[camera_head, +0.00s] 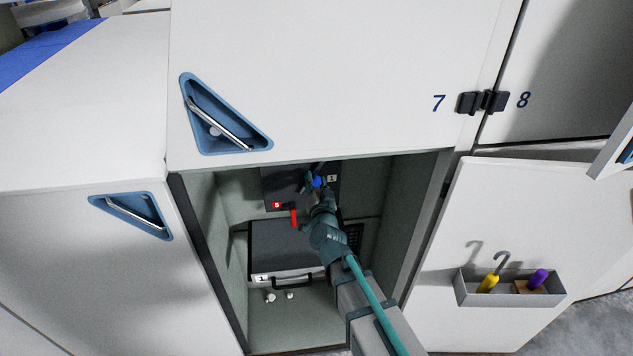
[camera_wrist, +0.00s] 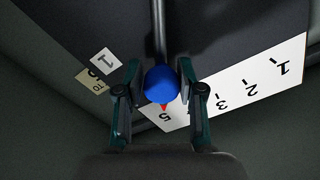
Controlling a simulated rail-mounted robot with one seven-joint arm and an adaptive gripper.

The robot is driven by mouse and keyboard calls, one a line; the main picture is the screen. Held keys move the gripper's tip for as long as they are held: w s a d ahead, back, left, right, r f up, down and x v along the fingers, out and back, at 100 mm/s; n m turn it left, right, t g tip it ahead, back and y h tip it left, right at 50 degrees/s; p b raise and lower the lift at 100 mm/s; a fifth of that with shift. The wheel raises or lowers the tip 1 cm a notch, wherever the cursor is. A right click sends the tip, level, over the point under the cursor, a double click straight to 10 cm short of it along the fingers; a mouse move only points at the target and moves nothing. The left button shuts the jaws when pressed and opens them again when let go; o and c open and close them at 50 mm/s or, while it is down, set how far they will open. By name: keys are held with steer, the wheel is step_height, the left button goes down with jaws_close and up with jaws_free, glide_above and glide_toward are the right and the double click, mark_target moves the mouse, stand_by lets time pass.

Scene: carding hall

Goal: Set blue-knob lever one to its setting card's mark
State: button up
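The blue knob (camera_wrist: 161,84) of the lever sits between the two fingers of my gripper (camera_wrist: 162,82) in the wrist view. The fingers stand close on both sides; whether they touch the knob is not clear. The lever's rod (camera_wrist: 158,30) runs up behind it. A small red pointer (camera_wrist: 164,107) below the knob is by the 5 on the white scale (camera_wrist: 230,92). A tag marked 1 (camera_wrist: 103,61) and a beige card (camera_wrist: 94,82), partly hidden and hard to read, lie to the left. The knob (camera_head: 317,181) also shows in the head view.
A red lever (camera_head: 294,217) with a red tag (camera_head: 277,205) is left of my gripper. A dark case (camera_head: 285,248) lies below inside the cabinet. The cabinet walls are close on both sides. The open door (camera_head: 545,220) at right carries a small bin (camera_head: 510,290).

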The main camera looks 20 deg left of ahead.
steer(key=shift+o, duration=1.4)
steer(key=v, duration=0.7)
steer(key=shift+s+d, duration=0.15)
steer(key=shift+s, duration=0.05)
